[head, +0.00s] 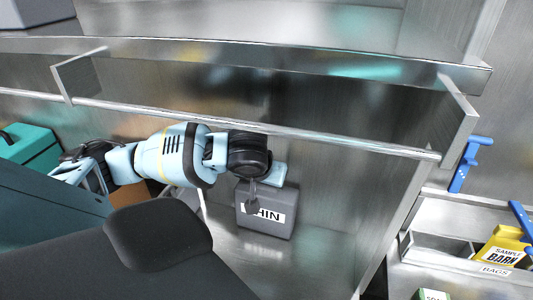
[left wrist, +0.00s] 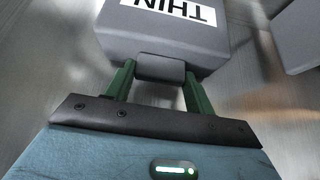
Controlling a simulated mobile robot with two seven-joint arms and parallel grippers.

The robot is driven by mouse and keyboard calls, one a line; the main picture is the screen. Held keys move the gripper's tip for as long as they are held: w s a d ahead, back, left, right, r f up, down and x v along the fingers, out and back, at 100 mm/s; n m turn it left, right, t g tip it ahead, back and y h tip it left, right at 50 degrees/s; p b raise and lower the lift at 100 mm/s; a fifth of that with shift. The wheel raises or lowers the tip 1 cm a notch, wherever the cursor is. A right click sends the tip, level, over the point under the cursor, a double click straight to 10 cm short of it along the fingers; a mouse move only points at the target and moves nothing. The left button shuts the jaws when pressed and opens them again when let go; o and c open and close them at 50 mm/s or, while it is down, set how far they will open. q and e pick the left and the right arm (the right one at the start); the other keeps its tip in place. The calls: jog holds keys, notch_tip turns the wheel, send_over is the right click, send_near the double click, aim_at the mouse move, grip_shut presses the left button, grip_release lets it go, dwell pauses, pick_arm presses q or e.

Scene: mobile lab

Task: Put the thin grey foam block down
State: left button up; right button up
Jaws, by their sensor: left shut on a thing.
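The thin grey foam block (head: 265,222), with a white THIN label, is inside a metal bay below the shelf rail. My left gripper (head: 253,203) is at its upper edge. In the left wrist view the block (left wrist: 160,40) is ahead of my gripper (left wrist: 159,75). Its two green fingers are shut on a small grey tab at the block's near edge. Whether the block's underside touches the bay floor cannot be told. My right gripper is not in view.
A metal rail (head: 250,127) crosses above my left arm. Another grey block (left wrist: 298,35) is at the right in the wrist view. A teal case (head: 28,143) stands at left. A yellow bark bag (head: 503,246) lies at right. Bare floor (head: 318,250) shows right of the block.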

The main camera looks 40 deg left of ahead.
pick_arm(q)
jog(key=o, duration=1.3)
jog(key=shift+c, duration=0.2)
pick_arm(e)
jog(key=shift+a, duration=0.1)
pick_arm(q)
jog(key=p+v, duration=0.1)
jog(key=v, duration=0.6)
jog(key=shift+r, duration=0.25)
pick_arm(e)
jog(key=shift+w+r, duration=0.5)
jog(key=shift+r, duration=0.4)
pick_arm(q)
jog(key=shift+s+d, duration=0.1)
jog(key=shift+s, duration=0.05)
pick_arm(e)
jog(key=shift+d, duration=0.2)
